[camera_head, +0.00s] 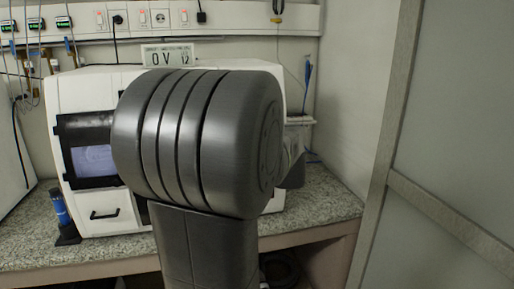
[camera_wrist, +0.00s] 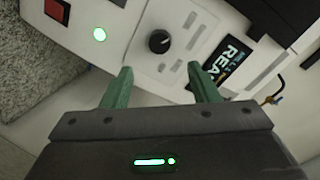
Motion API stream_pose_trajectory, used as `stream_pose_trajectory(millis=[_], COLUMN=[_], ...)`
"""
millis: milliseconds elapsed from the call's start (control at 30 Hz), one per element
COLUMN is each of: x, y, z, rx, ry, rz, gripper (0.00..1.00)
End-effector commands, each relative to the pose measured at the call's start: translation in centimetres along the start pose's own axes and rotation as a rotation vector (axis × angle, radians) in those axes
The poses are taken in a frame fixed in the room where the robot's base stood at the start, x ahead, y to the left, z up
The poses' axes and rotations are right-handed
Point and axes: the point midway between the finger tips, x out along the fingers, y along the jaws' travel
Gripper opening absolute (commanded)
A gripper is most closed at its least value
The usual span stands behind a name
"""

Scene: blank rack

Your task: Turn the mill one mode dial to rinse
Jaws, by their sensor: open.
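The mill is a white boxy machine (camera_head: 85,92) on the counter in the head view. My own dark arm hides most of its front there. In the wrist view its white panel (camera_wrist: 135,60) fills the upper part, tilted. A round black dial (camera_wrist: 159,41) with a light pointer mark sits on that panel. My gripper (camera_wrist: 158,78) is open with green fingers. The dial lies beyond the fingertips, roughly centred between them, and nothing is between the fingers. Any mode labels around the dial are too small to read.
The granite counter (camera_head: 325,193) has a blue bottle (camera_head: 61,208) at the left.

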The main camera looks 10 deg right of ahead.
Motion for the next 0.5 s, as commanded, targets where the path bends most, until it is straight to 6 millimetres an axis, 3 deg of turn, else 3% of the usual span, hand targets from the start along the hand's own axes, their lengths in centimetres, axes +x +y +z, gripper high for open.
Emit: stream_pose_trajectory(millis=[300, 500], x=[5.7, 8.1], y=[-0.1, -0.1], z=[0.1, 0.0], rx=[0.002, 0.001], ry=[-0.004, -0.002], rz=[0.000, 0.000], gripper=[0.55, 0.55])
